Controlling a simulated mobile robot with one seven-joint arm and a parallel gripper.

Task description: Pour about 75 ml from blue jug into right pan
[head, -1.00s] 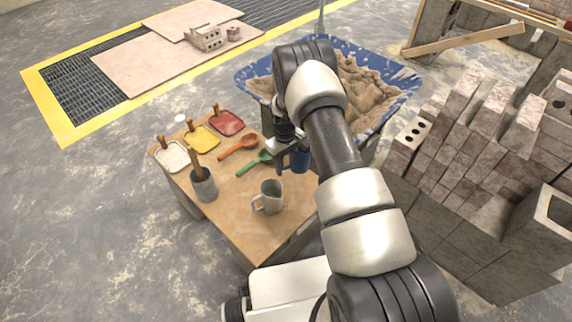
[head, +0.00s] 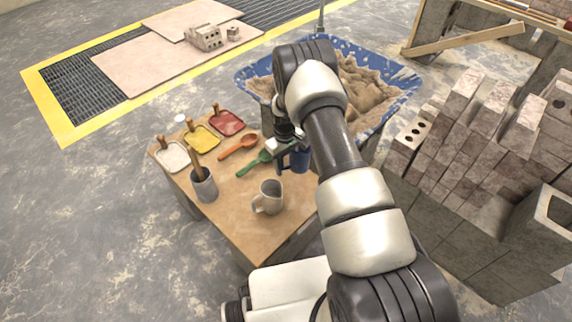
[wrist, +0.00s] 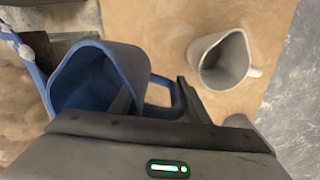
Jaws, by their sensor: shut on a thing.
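The blue jug (head: 301,160) stands upright at the right edge of the wooden table, partly hidden by my arm. In the wrist view the jug (wrist: 130,62) shows its open mouth and its handle, which lies between my fingers. My gripper (wrist: 158,97) is shut on this handle; it also shows in the head view (head: 284,152). I cannot make out what the jug holds. Three pans with wooden handles lie along the table's far left side: white (head: 172,156), yellow (head: 202,138) and red (head: 228,122). The red pan is the rightmost.
A grey mug (head: 270,196) stands near the table's front, close to the jug. A grey pot (head: 204,186) with a wooden-handled tool, an orange scoop (head: 238,148) and a green scoop (head: 254,163) are on the table. A blue tub of sand (head: 405,88) and brick stacks (head: 470,130) lie beyond.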

